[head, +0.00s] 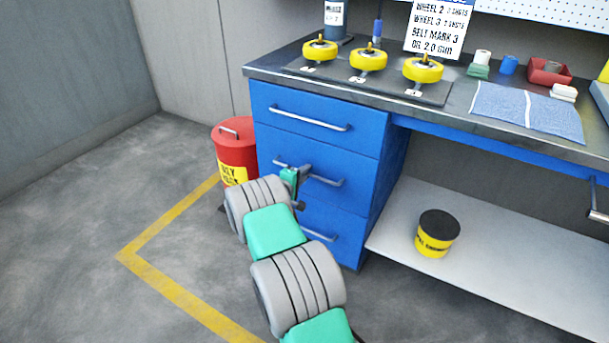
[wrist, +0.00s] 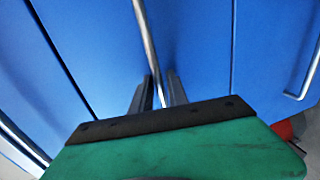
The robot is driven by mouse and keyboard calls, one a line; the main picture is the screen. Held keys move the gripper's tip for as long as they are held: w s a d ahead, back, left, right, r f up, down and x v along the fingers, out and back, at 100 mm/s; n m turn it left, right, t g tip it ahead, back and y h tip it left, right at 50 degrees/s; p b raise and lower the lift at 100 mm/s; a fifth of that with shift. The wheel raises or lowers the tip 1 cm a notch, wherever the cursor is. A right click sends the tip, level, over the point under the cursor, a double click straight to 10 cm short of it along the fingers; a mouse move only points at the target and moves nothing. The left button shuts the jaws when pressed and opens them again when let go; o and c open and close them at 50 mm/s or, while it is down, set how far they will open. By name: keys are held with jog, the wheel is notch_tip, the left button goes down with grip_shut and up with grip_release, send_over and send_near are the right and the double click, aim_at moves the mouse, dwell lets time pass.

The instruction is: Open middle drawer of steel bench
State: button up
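The steel bench (head: 470,115) has a blue unit of three stacked drawers. The middle drawer (head: 350,165) looks flush with the top drawer (head: 360,128) and bottom drawer (head: 345,232). Its bar handle (head: 328,181) runs across its front; the left part is partly hidden by my gripper. My gripper (head: 296,171) is at that handle. In the wrist view, the handle (wrist: 147,35) passes between the two close-set dark fingers of my gripper (wrist: 160,80), which look shut on it. Exact finger contact is hard to see.
A red bin (head: 234,146) stands just left of the drawers. A yellow and black tub (head: 437,234) sits on the lower shelf (head: 480,265). Yellow wheels (head: 368,60) and a blue cloth (head: 525,108) lie on the bench top. The floor in front and left is clear.

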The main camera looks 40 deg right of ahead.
grip_shut()
dwell(1.4)
